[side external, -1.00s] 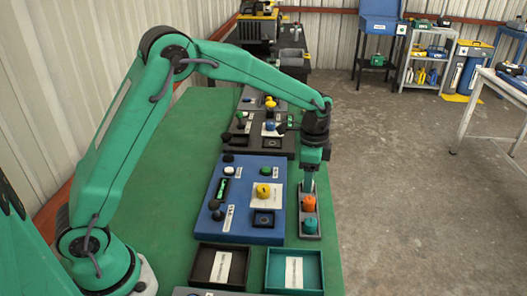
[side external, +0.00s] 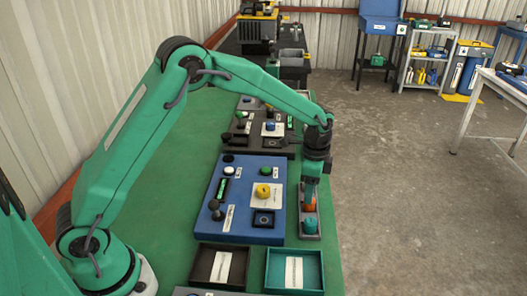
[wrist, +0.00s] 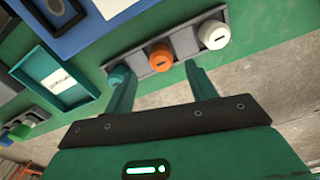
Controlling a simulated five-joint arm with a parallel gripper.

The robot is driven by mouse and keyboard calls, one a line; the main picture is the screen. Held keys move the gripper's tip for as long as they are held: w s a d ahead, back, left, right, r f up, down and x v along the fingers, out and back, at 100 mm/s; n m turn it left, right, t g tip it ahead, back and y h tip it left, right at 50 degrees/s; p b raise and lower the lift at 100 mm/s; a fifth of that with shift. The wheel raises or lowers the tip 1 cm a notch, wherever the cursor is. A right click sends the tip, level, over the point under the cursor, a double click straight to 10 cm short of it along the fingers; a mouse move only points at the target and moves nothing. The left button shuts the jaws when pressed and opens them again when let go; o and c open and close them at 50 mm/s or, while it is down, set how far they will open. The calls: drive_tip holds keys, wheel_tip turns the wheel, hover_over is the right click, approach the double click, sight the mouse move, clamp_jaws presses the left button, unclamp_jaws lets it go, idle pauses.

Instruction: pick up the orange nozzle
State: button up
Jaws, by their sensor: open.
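The orange nozzle (wrist: 158,56) sits in a grey holder (wrist: 184,43) between a teal nozzle (wrist: 118,76) and a white nozzle (wrist: 214,36). My gripper (wrist: 160,72) is open and empty in the wrist view. Its two fingers are spread, with the orange nozzle just beyond the gap between their tips. In the side view, my gripper (side external: 310,200) is low over the holder (side external: 311,237) and partly hides the orange nozzle (side external: 311,208). The teal nozzle (side external: 310,225) stands nearer the camera there. The white one is hidden in that view.
A blue panel (side external: 215,222) with knobs and a yellow part (side external: 263,192) lies left of the holder. A black tray (side external: 197,263) and a teal tray (side external: 319,270) lie on the near side. The green table's right edge is close to the holder.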

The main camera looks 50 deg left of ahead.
drive_tip(key=shift+w+f, duration=0.1)
drive_tip(key=shift+f, duration=2.35)
drive_tip(key=c, duration=1.1)
drive_tip(key=shift+o, duration=0.2)
drive_tip(key=shift+r, duration=0.2)
drive_tip(key=shift+r, duration=0.55)
drive_tip(key=r, duration=0.3)
drive_tip(key=shift+s+d+r, duration=0.1)
drive_tip(key=shift+s+d, duration=0.2)
drive_tip(key=shift+d, duration=0.1)
drive_tip(key=s+d+r, duration=0.6)
drive_tip(key=s+d, duration=0.1)
drive_tip(key=d, duration=0.1)
drive_tip(key=shift+r, duration=0.15)
